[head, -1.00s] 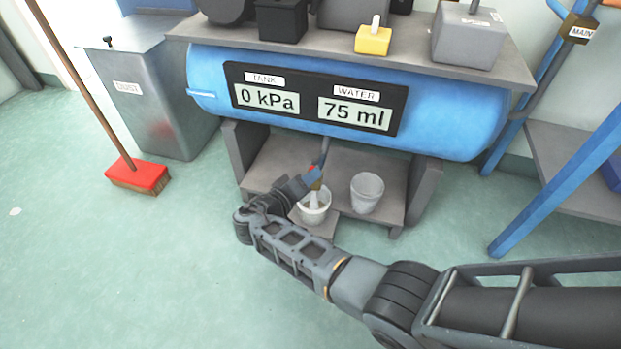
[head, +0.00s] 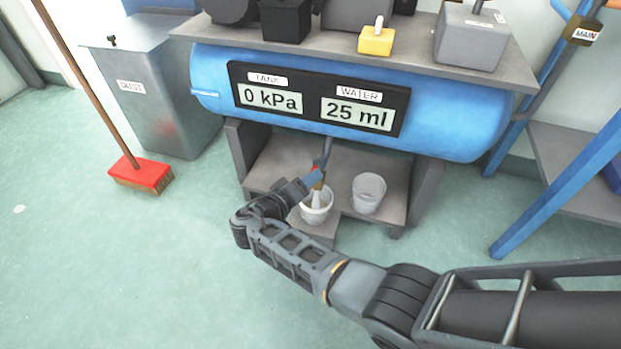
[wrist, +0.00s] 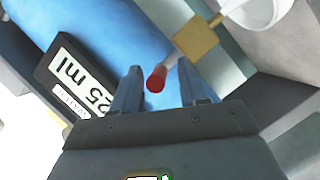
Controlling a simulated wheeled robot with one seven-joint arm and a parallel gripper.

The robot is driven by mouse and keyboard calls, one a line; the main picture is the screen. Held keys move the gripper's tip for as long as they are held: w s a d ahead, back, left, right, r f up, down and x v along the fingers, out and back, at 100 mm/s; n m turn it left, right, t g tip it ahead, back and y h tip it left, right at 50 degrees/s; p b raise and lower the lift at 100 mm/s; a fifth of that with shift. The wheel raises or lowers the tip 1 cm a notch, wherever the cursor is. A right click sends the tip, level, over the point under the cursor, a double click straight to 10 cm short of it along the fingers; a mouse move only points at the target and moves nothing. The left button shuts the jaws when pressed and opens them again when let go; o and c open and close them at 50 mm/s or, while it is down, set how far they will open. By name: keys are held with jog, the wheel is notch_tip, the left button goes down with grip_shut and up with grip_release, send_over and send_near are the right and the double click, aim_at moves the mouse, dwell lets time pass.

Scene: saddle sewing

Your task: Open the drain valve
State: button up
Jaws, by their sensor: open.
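The drain valve hangs under the blue tank (head: 440,128). In the wrist view it shows a brass body (wrist: 197,38) and a lever with a red tip (wrist: 156,79). My gripper (wrist: 159,68) is open, with one finger on each side of the red tip; I cannot tell whether either finger touches it. In the head view my gripper (head: 314,182) is at the valve, partly hiding it. A pale stream runs from the valve into the white bucket (head: 316,214) below. The tank panel (head: 318,98) reads 0 kPa and 25 ml of water.
A second white bucket (head: 368,194) stands to the right on the low shelf (head: 275,160). Grey shelf supports (head: 424,190) flank the space under the tank. A broom (head: 140,174) and a dust bin (head: 165,100) stand at the left. Open floor lies in front.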

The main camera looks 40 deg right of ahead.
jog(key=p+v, duration=0.1)
jog(key=v, duration=0.5)
jog(key=shift+a, duration=0.2)
jog(key=shift+s, duration=0.1)
